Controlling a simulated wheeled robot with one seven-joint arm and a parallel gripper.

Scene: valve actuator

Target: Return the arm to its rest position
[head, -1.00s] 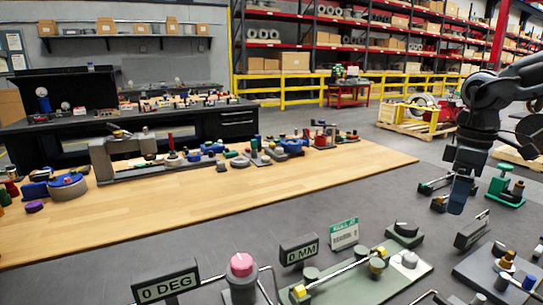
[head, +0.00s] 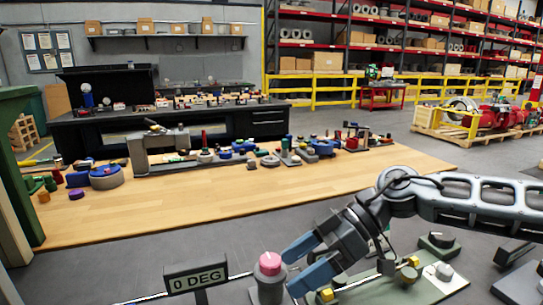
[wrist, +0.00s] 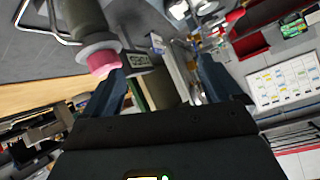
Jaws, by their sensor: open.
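My gripper (head: 298,264) is in the lower middle of the head view, at the end of my grey arm. Its two blue fingers are spread apart and point left, with nothing held between them. The upper finger's tip is close to a pink-topped grey knob post (head: 270,264); I cannot tell whether they touch. In the wrist view the pink knob (wrist: 103,61) is at upper left, beside the left finger. A sign reading "0 DEG" (head: 195,276) stands left of the post. My arm and gripper cover part of the green actuator plate (head: 420,290).
A wooden bench top (head: 210,192) holds several tools and fixtures behind the gripper. A black workbench (head: 230,125) stands behind it, with yellow railing (head: 330,97) and shelving beyond. A green upright (head: 18,180) is at the left edge. Grey surface left of the sign is clear.

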